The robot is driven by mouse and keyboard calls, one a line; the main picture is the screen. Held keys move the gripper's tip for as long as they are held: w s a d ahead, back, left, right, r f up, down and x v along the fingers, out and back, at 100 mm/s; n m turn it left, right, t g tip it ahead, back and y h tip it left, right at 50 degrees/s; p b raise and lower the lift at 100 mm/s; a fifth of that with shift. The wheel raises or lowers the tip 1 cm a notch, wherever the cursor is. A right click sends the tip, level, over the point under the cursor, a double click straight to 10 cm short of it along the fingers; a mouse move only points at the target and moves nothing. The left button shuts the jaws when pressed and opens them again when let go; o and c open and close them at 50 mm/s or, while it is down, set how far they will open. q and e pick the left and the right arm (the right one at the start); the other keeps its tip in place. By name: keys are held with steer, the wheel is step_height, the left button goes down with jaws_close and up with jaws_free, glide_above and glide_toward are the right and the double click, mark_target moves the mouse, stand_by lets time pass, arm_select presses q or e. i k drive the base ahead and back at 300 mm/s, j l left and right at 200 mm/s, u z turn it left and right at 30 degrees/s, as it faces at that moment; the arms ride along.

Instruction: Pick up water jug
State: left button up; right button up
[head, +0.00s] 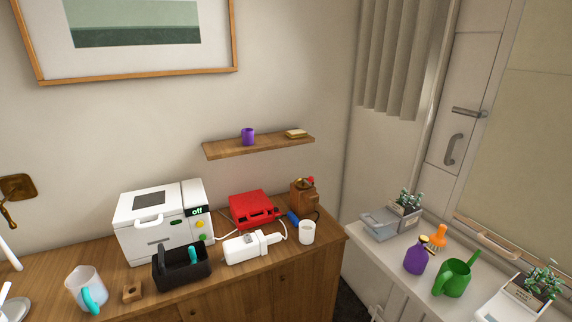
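A pale, whitish jug (84,286) with a teal handle stands upright on the wooden counter at the lower left. Its handle faces the front and right. It looks like the water jug. No fingers touch it. Neither of my grippers can be made out in the head view.
Right of the jug are a small wooden block (132,292), a black caddy (182,270) and a white machine (160,228) behind. A red appliance (254,209), white power strip (252,247) and white cup (307,232) stand further right. A green watering can (453,279) is on the windowsill.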

mark_target(88, 291)
steer(key=u, duration=1.75)
